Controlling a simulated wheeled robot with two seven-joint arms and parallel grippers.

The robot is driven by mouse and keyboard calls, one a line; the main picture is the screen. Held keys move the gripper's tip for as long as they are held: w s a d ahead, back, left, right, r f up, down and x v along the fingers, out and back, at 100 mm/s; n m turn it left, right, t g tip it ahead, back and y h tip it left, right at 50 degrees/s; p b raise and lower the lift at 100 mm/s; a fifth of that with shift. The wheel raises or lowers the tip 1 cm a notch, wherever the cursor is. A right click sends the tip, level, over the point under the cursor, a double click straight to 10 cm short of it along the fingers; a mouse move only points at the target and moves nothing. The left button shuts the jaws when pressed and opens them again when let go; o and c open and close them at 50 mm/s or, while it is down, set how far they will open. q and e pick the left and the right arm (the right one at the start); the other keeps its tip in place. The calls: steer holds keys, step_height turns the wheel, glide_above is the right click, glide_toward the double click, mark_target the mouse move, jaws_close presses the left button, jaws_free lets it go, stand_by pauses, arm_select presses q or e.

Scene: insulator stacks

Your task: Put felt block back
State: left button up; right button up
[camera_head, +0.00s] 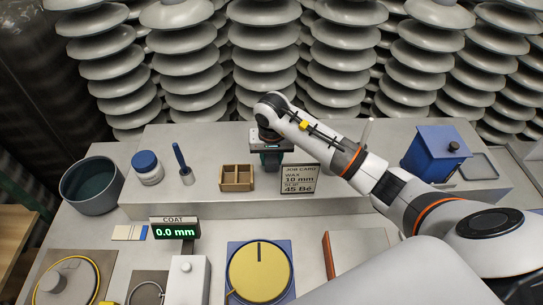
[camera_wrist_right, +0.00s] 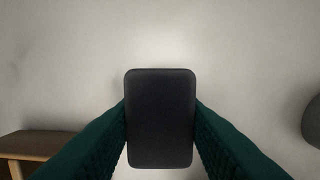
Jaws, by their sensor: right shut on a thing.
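My right gripper (camera_head: 271,160) is over the raised grey shelf, between the small wooden tray (camera_head: 237,187) and the job card (camera_head: 299,179). In the right wrist view its green fingers are shut on a dark, rounded block (camera_wrist_right: 161,118), which appears to be the felt block. The block is gripped by its two sides, with pale surface behind it. In the head view the block is largely hidden by the gripper and cannot be made out clearly. The wooden tray has two compartments that look empty. My left gripper is not in view.
On the shelf (camera_head: 340,205) stand a blue-lidded jar (camera_head: 148,170), a blue-handled tool (camera_head: 182,160) and a blue box (camera_head: 432,152). A grey pot (camera_head: 92,187) stands at left. In front are a coat display (camera_head: 174,231) and a yellow disc (camera_head: 258,273). Insulator stacks rise behind.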

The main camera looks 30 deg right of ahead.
mark_target(272, 160)
steer(key=shift+f, duration=0.2)
steer(key=o, duration=0.9)
steer(key=shift+r, duration=0.4)
steer(key=shift+s+a+r+b, duration=0.15)
steer(key=shift+r+b, duration=0.35)
steer(key=shift+r, duration=1.45)
steer(key=shift+s+a+r+b, duration=0.1)
steer(key=shift+s+r+b, duration=0.35)
steer(key=shift+r, duration=1.45)
steer(key=shift+s+a+r+b, duration=0.1)
steer(key=shift+r+b, duration=0.5)
steer(key=shift+r, duration=1.35)
